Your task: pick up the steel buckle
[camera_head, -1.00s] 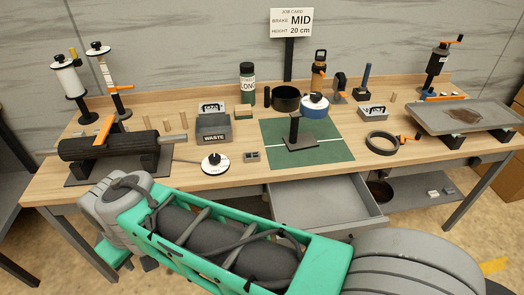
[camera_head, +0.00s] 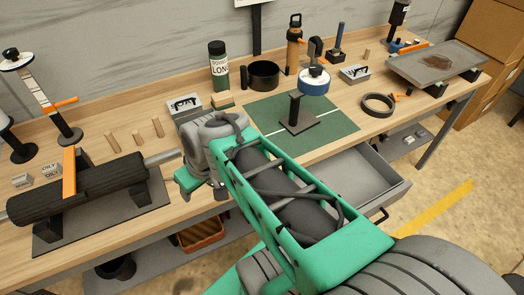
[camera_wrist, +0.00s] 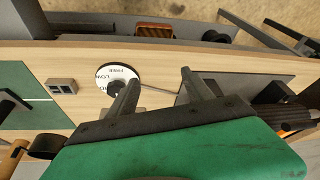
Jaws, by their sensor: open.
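A small grey metal piece with two dark slots, which looks like the steel buckle (camera_wrist: 62,86), lies flat on the wooden bench in the wrist view. It lies between the green mat (camera_wrist: 30,97) and a white round dial (camera_wrist: 118,76). In the head view my arm hides that spot. My gripper (camera_wrist: 160,76) is open and empty, its two fingers over the bench. The buckle is to the left of both fingers, apart from them. The left finger overlaps the dial's edge in the picture; the height between them is unclear.
A black roller (camera_head: 95,188) with an orange lever stands on a dark plate at left. A black post stand (camera_head: 297,115) stands on the mat. An open grey drawer (camera_head: 365,175) juts out below the bench front. A black ring (camera_head: 378,105) lies right of the mat.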

